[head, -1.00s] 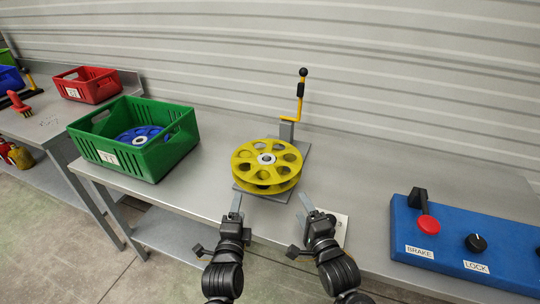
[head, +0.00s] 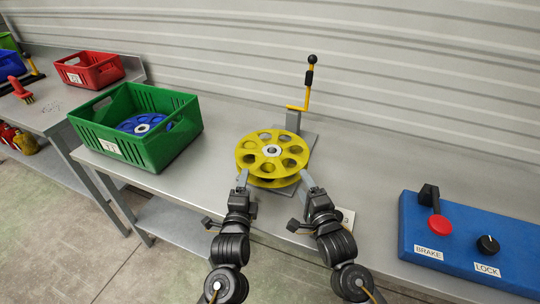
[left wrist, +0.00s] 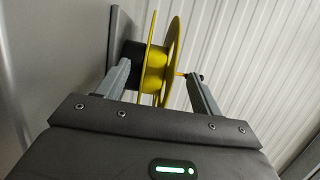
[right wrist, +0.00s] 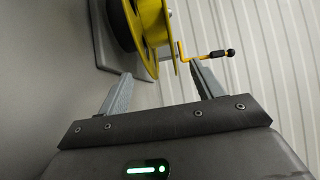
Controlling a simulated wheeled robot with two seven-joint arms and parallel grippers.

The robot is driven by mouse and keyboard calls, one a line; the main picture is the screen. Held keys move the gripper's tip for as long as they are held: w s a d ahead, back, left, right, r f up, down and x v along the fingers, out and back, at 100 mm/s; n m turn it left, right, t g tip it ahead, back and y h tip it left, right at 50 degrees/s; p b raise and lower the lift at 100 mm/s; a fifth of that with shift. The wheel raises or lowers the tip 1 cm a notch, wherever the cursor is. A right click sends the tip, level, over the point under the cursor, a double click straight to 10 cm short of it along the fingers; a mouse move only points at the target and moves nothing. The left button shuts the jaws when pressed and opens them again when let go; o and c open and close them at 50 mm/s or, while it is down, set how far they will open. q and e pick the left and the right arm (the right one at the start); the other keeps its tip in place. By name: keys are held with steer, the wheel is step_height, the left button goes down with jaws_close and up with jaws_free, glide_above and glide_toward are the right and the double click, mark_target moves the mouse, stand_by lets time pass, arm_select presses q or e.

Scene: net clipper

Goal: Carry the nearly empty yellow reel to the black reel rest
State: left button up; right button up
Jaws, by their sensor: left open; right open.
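The yellow reel (head: 272,143), with round holes in its flanges and a hex nut at its centre, sits flat on a grey base plate on the bench. My left gripper (head: 243,178) is open at the reel's near left edge. In the left wrist view the reel (left wrist: 155,60) shows edge-on between and beyond the open fingers. My right gripper (head: 307,180) is open at the near right edge. In the right wrist view the reel (right wrist: 152,25) lies beyond the open fingers. Neither gripper visibly holds it. I cannot make out a black reel rest.
A yellow crank (head: 308,90) stands behind the reel. A green crate (head: 165,150) holding a blue reel (head: 142,124) is at left. A blue panel (head: 410,225) with brake and lock controls is at right. A red crate (head: 90,70) is on the far left bench.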

mark_target(249, 167)
arm_select(q)
steer(key=w, duration=0.8)
steer(key=shift+w+d, duration=0.15)
steer(key=shift+d, duration=0.05)
arm_select(e)
steer(key=x, duration=0.8)
steer(key=shift+w+a, duration=0.1)
steer(key=shift+w, duration=0.05)
arm_select(q)
steer(key=c, duration=1.3)
arm_select(e)
steer(key=c, duration=1.3)
